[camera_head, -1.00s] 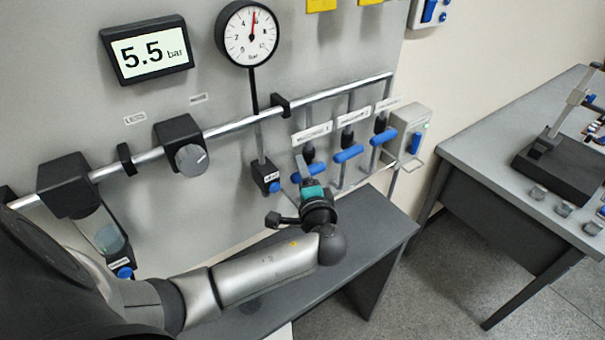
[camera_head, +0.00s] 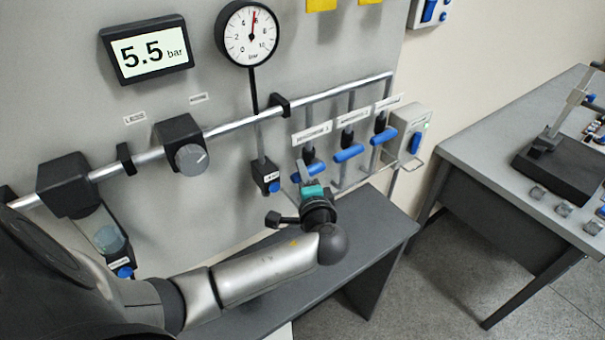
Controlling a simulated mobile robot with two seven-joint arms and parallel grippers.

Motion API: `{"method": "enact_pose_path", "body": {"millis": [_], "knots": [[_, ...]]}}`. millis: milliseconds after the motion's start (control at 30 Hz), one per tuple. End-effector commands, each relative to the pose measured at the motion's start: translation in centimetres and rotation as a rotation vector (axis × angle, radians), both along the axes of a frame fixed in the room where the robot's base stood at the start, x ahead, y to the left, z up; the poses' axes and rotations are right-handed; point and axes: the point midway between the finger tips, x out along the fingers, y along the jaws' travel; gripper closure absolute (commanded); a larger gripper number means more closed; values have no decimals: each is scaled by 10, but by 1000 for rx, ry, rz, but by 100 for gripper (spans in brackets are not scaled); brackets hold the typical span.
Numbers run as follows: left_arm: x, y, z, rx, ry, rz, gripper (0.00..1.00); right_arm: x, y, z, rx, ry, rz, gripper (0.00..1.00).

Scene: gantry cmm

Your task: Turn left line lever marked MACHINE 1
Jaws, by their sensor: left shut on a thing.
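The leftmost of three line valves (camera_head: 309,155) hangs from the air pipe below a white label (camera_head: 311,132) that seems to read MACHINE 1. My left gripper (camera_head: 305,175) reaches it from below and is shut on its lever. The lever is mostly hidden by the fingers and the teal part of the gripper, so I cannot tell its exact angle. The other two valves have blue levers (camera_head: 348,153), (camera_head: 384,136) to the right, apart from the gripper. My right gripper is not in view.
A gauge (camera_head: 250,34) and a 5.5 bar display (camera_head: 147,49) are on the panel. A small black block (camera_head: 265,175) is close left of the gripper. A dark shelf (camera_head: 378,225) lies below. A grey switch box (camera_head: 412,135) is at right, beyond it a table (camera_head: 480,150).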

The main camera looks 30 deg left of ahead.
Motion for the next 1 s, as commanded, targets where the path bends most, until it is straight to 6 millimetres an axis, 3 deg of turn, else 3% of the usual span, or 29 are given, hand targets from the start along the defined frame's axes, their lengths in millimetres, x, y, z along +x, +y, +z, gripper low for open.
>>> {"method": "enact_pose_path", "body": {"millis": [767, 1000], "knots": [[0, -1, -1, -1, 2, -1, 100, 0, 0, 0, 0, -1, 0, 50], [0, 0, -5, -15, -31, 1, 100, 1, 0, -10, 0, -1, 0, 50]]}}
